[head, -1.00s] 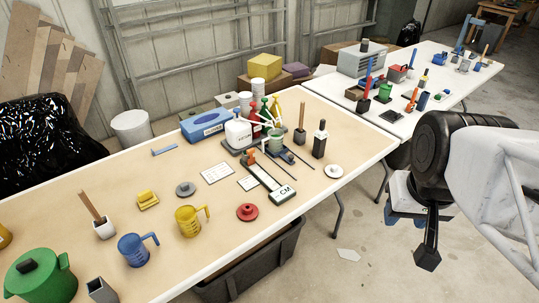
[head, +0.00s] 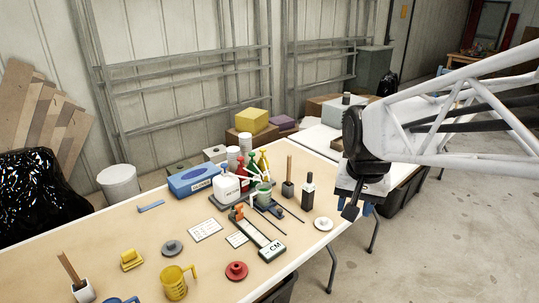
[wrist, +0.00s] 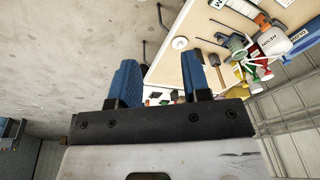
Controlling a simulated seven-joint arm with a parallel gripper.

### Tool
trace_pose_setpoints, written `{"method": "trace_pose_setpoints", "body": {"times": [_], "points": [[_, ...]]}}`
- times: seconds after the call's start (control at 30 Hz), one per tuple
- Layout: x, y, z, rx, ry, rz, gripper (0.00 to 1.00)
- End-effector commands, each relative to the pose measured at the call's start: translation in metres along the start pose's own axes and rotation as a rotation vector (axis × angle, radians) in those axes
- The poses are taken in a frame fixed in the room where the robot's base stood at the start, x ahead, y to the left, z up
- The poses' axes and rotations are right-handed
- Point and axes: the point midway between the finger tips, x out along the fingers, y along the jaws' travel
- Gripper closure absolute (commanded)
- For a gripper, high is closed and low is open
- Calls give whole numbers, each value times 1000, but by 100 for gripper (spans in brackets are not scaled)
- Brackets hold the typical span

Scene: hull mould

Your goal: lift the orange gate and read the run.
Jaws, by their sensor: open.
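The orange gate (head: 238,213) stands at the far end of a narrow dark track with a pale scale (head: 261,234), marked "CM" at its near end. The track lies on the tan table. A green cup (head: 263,191) stands just behind it, by two dark rods. My gripper (head: 351,212) hangs beyond the table's right edge, well to the right of the gate. In the wrist view its two blue fingers (wrist: 160,88) are apart with nothing between them. The run's reading is too small to make out.
A white jug (head: 227,188) and several coloured spray bottles stand behind the gate. Bare floor is at right.

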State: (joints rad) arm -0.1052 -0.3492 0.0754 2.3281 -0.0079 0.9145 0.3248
Motion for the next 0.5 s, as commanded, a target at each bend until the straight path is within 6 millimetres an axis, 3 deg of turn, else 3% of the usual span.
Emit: {"method": "trace_pose_setpoints", "body": {"times": [0.5], "points": [[38,-78,-88,138,-47,6,56]]}}
